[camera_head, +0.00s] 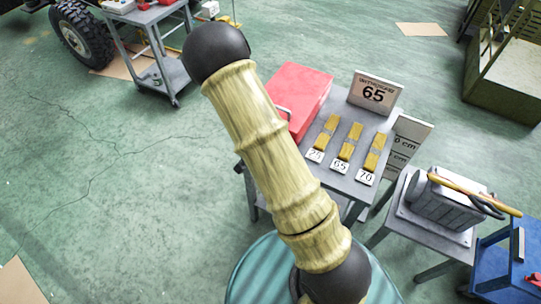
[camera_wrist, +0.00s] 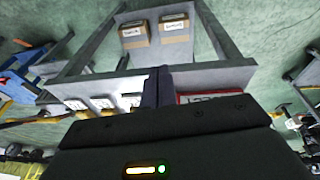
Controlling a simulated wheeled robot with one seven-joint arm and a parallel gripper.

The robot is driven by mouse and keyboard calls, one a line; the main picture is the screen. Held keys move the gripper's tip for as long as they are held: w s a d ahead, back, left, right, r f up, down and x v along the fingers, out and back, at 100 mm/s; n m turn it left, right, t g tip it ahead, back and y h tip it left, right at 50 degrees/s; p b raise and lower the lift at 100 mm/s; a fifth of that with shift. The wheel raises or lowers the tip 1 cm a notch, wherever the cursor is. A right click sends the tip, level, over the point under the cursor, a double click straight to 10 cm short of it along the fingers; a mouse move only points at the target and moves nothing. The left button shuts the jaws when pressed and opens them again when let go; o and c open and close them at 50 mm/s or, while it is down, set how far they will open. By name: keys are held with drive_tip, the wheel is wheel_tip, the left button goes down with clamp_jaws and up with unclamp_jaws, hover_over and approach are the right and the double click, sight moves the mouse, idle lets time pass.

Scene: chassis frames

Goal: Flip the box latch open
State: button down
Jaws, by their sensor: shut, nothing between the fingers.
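A red box (camera_head: 300,85) sits on the left part of a grey table in the head view, its lid looking closed. A pale metal piece (camera_head: 284,113) shows on its near side, partly hidden by my arm; I cannot tell whether it is the latch or a handle. In the wrist view a strip of red, likely the box (camera_wrist: 182,98), shows just right of my fingers, mostly hidden by my gripper body. My gripper (camera_wrist: 157,80) is shut and empty, its dark fingertips in front of the table edge. The head view does not show the fingers.
The grey table (camera_head: 345,187) also holds yellow pieces with number cards (camera_head: 340,166) and a "65" sign (camera_head: 375,93). A side table with a grey machine (camera_head: 440,200) stands right. A cart (camera_head: 160,75) stands back left.

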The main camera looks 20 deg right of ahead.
drive_tip(key=shift+s+a+r+p, duration=0.45)
drive_tip(key=shift+s+a+r, duration=0.3)
drive_tip(key=shift+a, duration=0.2)
